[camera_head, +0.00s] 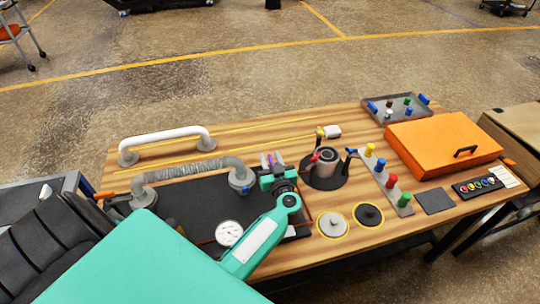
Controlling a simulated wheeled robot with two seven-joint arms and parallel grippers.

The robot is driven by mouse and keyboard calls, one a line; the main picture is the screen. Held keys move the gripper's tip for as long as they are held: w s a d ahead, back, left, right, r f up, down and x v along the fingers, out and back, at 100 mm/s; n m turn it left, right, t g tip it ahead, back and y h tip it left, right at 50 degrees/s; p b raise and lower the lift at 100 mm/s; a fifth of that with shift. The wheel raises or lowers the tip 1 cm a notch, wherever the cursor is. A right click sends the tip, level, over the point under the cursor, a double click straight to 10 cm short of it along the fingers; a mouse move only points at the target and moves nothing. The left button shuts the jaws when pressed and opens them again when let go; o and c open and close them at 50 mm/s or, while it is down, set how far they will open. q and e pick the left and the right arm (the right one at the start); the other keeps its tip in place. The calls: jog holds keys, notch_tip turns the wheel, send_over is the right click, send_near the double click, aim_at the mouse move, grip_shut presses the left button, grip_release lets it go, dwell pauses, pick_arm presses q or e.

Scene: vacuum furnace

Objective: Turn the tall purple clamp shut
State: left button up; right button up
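Small purple parts (279,158), which look like the tall purple clamp, show at the far end of my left gripper (272,164), near the middle of the table. My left arm comes in from the left, and its green wrist covers what lies just behind and below. The gripper is right at the purple parts; I cannot tell whether it touches them. Its fingers are too small and hidden to show whether they are open or shut. The clamp's lower part is hidden. My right gripper is not in view.
A ribbed grey hose (182,172) ends at a flange (241,179) left of the gripper. A dark cylindrical vessel (325,164) with coloured handles stands close right. A pressure gauge (229,233), a grey strip with coloured knobs (379,176) and an orange case (440,142) are also on the wooden table.

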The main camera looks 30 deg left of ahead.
pick_arm(q)
jog(key=shift+w+a, duration=0.4)
jog(key=shift+a, duration=0.1)
jog(key=shift+d, duration=0.1)
grip_shut()
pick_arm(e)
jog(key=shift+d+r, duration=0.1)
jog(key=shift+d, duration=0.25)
